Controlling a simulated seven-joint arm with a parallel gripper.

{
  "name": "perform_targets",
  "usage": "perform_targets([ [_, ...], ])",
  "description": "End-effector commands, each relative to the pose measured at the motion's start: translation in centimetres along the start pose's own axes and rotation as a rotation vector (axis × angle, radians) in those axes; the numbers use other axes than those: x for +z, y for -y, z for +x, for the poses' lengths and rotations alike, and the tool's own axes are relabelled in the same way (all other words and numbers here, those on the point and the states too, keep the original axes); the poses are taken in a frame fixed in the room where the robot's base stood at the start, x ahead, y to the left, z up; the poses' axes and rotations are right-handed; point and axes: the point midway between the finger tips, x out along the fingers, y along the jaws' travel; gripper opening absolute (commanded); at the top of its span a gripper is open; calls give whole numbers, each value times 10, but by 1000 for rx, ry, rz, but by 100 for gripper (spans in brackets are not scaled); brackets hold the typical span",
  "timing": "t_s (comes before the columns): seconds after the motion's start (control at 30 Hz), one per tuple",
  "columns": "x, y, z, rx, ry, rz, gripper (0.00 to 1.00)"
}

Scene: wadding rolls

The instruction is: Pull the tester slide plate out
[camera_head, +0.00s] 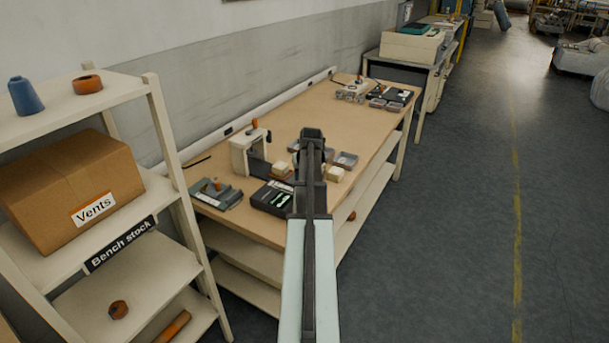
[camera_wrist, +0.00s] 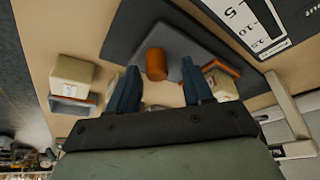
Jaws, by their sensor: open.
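In the wrist view a grey slide plate (camera_wrist: 185,42) with an upright orange knob (camera_wrist: 156,62) lies on a dark base (camera_wrist: 122,38). A white scale with black numbers (camera_wrist: 250,22) is at the top right. My gripper (camera_wrist: 160,72) is open, with one dark finger on each side of the knob in the picture. I cannot tell how far above the knob the fingertips are, and no contact shows. In the head view my gripper (camera_head: 312,140) is over the bench beside the cream tester frame (camera_head: 242,152); my arm hides the knob there.
Cream blocks (camera_head: 335,174) and small grey trays (camera_head: 346,160) stand close around my gripper on the wooden bench (camera_head: 290,125). A dark case (camera_head: 270,198) and a grey device (camera_head: 217,193) are near the front. A shelf with a carton (camera_head: 70,180) is at left.

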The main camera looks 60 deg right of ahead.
Motion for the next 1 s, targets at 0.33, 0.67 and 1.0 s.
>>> perform_targets([
  [0.33, 1, 0, -51, 1, -3, 0, 50],
  [0.67, 0, 0, -104, 1, -2, 0, 50],
  [1.0, 0, 0, -132, 0, -1, 0, 50],
])
